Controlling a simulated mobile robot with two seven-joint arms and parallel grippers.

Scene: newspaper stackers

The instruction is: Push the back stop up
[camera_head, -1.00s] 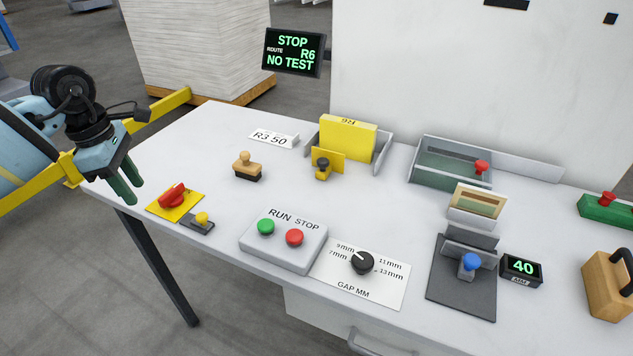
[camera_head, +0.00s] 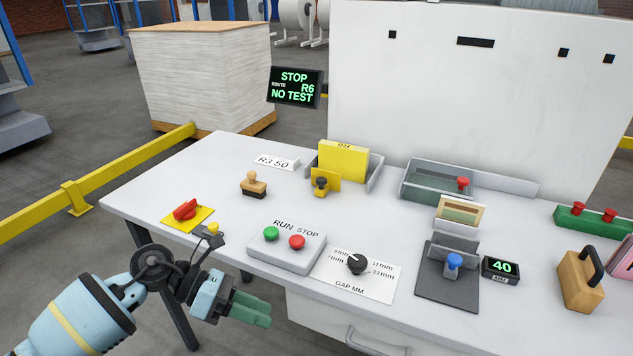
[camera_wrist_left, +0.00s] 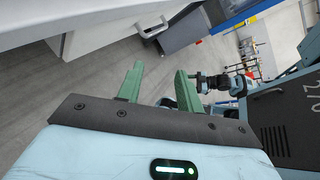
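A grey upright plate with a blue knob (camera_head: 454,261) stands on a dark grey base plate (camera_head: 440,291) at the right front of the table. I take it to be the back stop; the display (camera_head: 500,268) beside it reads 40. My left gripper (camera_head: 262,312) is low, in front of the table's front edge and well left of the stop, touching nothing. In the left wrist view its green fingers (camera_wrist_left: 158,82) are apart with nothing between them. What looks like part of my other arm shows behind them, too small to read its fingers.
The RUN STOP box (camera_head: 287,247) and the gap dial (camera_head: 357,264) lie between my gripper and the stop. A card holder (camera_head: 460,211) stands just behind the stop, and a wooden block with a handle (camera_head: 580,280) to its right. A drawer front lies below the table edge.

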